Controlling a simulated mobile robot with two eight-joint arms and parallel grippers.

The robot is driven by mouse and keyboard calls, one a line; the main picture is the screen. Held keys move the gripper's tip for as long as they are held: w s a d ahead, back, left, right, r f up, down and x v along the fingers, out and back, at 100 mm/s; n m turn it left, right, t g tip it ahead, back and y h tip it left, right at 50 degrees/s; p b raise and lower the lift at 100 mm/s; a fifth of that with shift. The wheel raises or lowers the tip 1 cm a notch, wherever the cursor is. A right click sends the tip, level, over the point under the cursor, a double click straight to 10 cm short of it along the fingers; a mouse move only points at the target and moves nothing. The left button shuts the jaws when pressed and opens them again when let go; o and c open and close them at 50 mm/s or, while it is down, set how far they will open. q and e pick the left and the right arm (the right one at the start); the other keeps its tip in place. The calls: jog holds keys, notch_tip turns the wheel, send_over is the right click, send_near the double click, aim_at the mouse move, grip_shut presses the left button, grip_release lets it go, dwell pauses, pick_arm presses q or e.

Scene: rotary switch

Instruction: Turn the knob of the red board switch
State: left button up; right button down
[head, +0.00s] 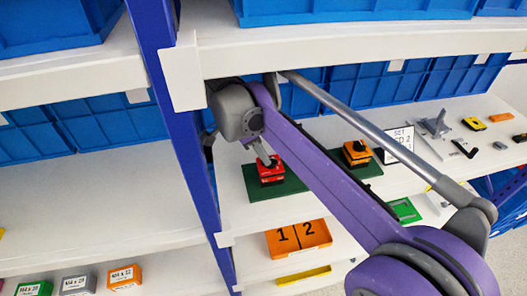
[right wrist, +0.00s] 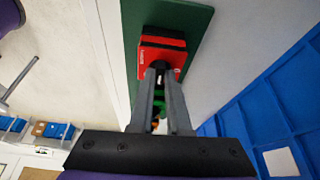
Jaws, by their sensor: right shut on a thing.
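The red switch (head: 270,180) stands on a dark green board (head: 290,187) on the white middle shelf. In the right wrist view the red switch (right wrist: 163,55) is straight ahead of the fingers, on the green board (right wrist: 132,30). My right gripper (head: 270,163) reaches down onto the top of the switch. Its fingers (right wrist: 161,72) are close together and shut on the black knob, which they mostly hide. I cannot tell which way the knob points. My left gripper is not in view.
An orange switch (head: 357,150) stands to the right, with a sign (head: 397,146) behind it. Blue bins (head: 350,85) line the back. A shelf edge (head: 330,42) runs above my arm, and a blue post (head: 185,130) stands to the left.

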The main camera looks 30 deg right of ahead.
jog(key=shift+w+r+m, duration=0.1)
jog(key=shift+m, duration=0.3)
jog(key=c, duration=0.9)
grip_release()
